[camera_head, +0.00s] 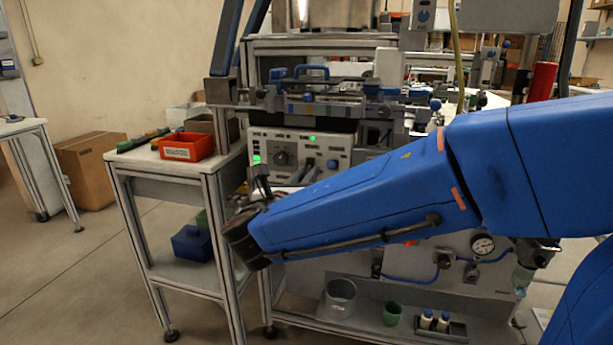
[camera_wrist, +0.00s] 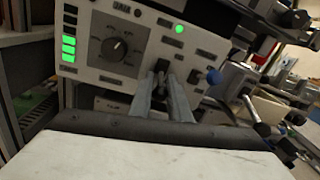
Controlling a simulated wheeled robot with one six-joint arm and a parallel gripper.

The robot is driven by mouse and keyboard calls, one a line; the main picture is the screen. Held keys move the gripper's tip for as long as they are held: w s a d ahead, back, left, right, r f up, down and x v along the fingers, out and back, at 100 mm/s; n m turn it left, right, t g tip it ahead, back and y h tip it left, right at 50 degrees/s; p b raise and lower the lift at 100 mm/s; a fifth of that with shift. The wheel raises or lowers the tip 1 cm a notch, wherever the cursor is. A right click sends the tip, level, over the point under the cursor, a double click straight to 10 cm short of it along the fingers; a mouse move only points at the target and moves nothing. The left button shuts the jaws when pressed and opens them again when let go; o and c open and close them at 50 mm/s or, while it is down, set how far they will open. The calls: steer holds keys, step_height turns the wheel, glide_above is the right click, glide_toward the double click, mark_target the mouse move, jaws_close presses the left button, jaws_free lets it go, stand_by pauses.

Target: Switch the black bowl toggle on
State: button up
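The control panel (camera_wrist: 90,45) fills the upper left of the wrist view. On it, right of a round dark knob (camera_wrist: 115,46), is a black toggle (camera_wrist: 161,66), just beyond my fingertips. Its label is too blurred to read, and whether it touches the fingers cannot be told. My gripper (camera_wrist: 163,82) points at the panel, its two grey fingers a narrow gap apart. A second toggle (camera_wrist: 193,77) sits to the right.
A green lamp (camera_wrist: 179,29) and a stack of green bars (camera_wrist: 68,48) are lit on the panel. A side table with a red bin (camera_head: 187,147) stands left of the machine.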

mark_target(310, 166)
jaws_close()
steer(key=shift+r, duration=0.15)
steer(key=r+g+y, duration=0.1)
steer(key=g, duration=0.1)
steer(key=shift+s+g, duration=0.1)
steer(key=shift+g, duration=0.2)
steer(key=shift+r+g+y, duration=0.55)
steer(key=shift+g, duration=0.65)
steer(key=shift+r+g+y, duration=0.5)
steer(key=shift+g+y, duration=0.05)
steer(key=shift+g, duration=0.65)
